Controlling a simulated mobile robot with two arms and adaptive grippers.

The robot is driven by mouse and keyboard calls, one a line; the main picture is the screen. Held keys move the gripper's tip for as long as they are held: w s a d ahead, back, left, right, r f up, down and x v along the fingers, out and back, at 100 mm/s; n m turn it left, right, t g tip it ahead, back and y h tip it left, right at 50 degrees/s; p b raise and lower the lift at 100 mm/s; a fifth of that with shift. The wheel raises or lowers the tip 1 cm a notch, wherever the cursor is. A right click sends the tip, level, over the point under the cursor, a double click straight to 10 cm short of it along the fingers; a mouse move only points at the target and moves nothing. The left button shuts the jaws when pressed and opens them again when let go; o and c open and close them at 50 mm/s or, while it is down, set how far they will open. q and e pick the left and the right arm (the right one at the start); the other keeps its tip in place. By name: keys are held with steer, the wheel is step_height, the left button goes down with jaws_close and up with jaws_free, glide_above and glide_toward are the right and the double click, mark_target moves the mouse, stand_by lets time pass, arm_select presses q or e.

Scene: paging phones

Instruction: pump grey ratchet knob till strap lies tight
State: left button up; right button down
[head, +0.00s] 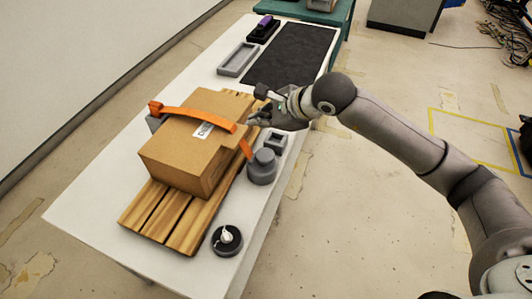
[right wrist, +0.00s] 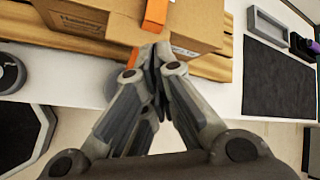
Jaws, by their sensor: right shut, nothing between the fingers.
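An orange strap (head: 200,116) runs across the top of a cardboard box (head: 180,155) and down its near right side to a grey ratchet with a round knob (head: 262,168). My right gripper (head: 254,117) is shut and empty beside the right side of the box, beyond the knob. In the right wrist view its closed fingertips (right wrist: 157,55) are just below the orange strap (right wrist: 156,14), and contact cannot be told. My left gripper is not in view.
The box sits on a slatted wooden pallet (head: 160,212) on a white table (head: 90,205). A dark round holder (head: 227,241) stands at the near end, and a small grey square block (head: 276,142) is beside the knob. A grey tray (head: 238,59) and a black mat (head: 290,55) lie at the far end.

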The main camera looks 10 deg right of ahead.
steer(key=b, duration=0.4)
glide_above(263, 156)
step_height(263, 156, down, 8)
steer(key=shift+r, duration=0.1)
steer(key=shift+f+b, duration=0.45)
steer(key=shift+f, duration=0.1)
steer(key=shift+r, duration=0.1)
stand_by(0.8)
steer(key=shift+f+b, duration=0.4)
steer(key=shift+b, duration=0.25)
